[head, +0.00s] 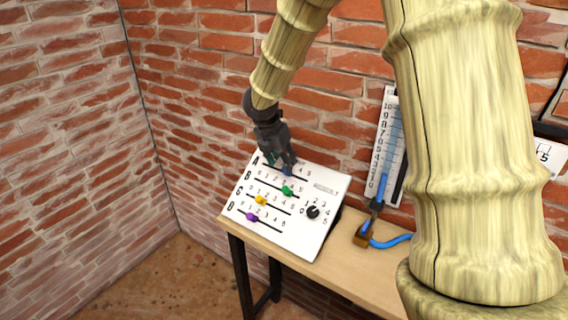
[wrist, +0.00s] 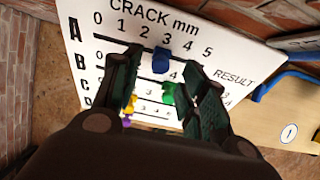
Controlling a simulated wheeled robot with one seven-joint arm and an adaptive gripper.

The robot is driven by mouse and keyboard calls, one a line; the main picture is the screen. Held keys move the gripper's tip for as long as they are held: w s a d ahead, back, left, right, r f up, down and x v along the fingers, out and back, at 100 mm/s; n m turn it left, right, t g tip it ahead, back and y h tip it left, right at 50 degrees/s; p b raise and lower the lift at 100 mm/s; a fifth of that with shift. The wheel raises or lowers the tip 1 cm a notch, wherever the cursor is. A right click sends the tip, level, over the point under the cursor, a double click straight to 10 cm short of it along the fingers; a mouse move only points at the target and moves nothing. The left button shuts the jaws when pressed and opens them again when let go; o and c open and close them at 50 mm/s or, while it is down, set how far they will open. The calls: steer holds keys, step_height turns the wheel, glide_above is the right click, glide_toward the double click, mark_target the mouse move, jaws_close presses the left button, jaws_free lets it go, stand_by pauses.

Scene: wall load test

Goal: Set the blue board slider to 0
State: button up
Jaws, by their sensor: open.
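The white board (head: 300,235) lies tilted on a wooden table, with lettered slider rows A to D. The blue slider (wrist: 161,60) is in row A, the top row, near the 3 mark under "CRACK mm". The 0 mark is at the row's left end. In the head view the blue slider (head: 288,171) shows only partly below my fingers. My gripper (head: 282,160) is over row A. In the wrist view its open fingers (wrist: 160,66) stand on either side of the blue slider; I cannot tell whether they touch it.
Green (head: 288,190), yellow (head: 261,200) and purple (head: 252,217) sliders sit in the lower rows. A black knob (head: 313,212) is at the board's right. A blue cable (head: 390,242) and a wall scale (head: 391,150) are right of the board. Brick walls stand behind and left.

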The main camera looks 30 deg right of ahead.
steer(key=shift+x, duration=1.6)
steer(key=shift+s, duration=0.1)
jaws_close()
